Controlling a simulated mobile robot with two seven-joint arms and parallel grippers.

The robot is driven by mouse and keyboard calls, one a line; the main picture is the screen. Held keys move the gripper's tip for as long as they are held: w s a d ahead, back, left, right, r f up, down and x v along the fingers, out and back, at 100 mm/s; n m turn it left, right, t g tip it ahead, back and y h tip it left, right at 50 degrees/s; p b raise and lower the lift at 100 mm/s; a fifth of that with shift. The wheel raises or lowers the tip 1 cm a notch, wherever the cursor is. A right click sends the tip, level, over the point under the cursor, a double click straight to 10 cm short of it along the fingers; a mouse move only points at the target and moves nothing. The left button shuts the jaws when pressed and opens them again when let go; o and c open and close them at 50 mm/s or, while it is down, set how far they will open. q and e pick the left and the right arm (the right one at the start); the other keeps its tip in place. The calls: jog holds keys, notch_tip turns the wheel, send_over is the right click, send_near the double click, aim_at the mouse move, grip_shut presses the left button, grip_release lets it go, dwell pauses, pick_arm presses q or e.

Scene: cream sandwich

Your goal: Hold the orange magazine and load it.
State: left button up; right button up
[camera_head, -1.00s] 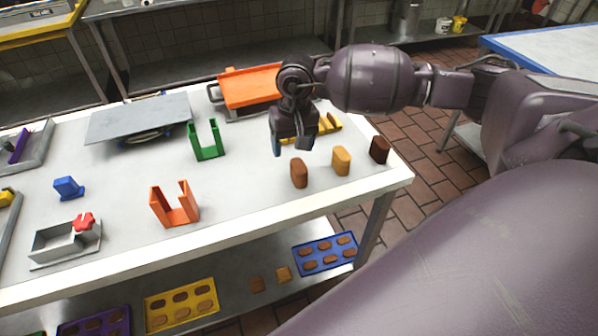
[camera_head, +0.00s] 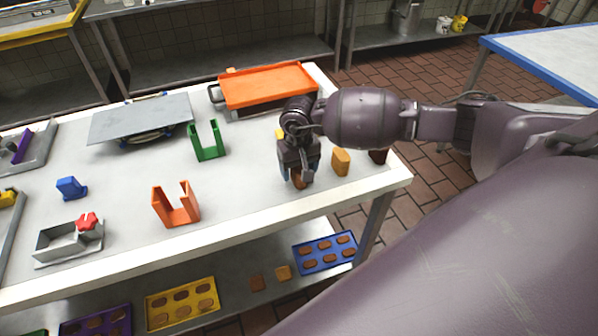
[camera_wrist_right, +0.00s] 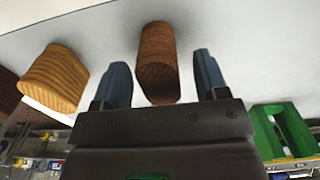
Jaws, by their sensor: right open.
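The orange magazine (camera_head: 176,208), a U-shaped holder with two upright walls, stands on the white table left of my right gripper. My right gripper (camera_head: 299,181) is open, pointing down over a brown biscuit (camera_head: 300,184). In the right wrist view the brown biscuit (camera_wrist_right: 158,62) stands between the two blue fingertips (camera_wrist_right: 162,85), with gaps on both sides. A tan biscuit (camera_head: 341,162) stands to its right and also shows in the wrist view (camera_wrist_right: 57,78). A dark brown biscuit (camera_head: 378,156) is partly hidden by my arm. My left gripper is out of view.
A green magazine (camera_head: 207,141) stands behind the orange one and shows in the wrist view (camera_wrist_right: 284,130). An orange tray (camera_head: 268,86) and a grey plate (camera_head: 140,120) are farther back. A grey box with a red part (camera_head: 68,243) and a blue piece (camera_head: 71,188) stand left.

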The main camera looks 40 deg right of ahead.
jog(key=shift+f, duration=0.55)
jog(key=c, duration=1)
notch_tip(320, 180, up, 19)
jog(key=shift+s+a+f+n+b, duration=0.15)
jog(key=shift+s+a+f+n, duration=0.35)
jog(key=shift+a+f, duration=1.05)
jog(key=shift+s+a+f+n+b, duration=0.15)
jog(key=shift+s+a+f+n, duration=0.4)
jog(key=shift+a, duration=1.7)
jog(key=shift+s+a+f+n+b, duration=0.2)
jog(key=shift+s+a+f, duration=0.45)
jog(key=shift+a+f, duration=1)
jog(key=shift+a+r, duration=0.25)
jog(key=shift+r, duration=0.05)
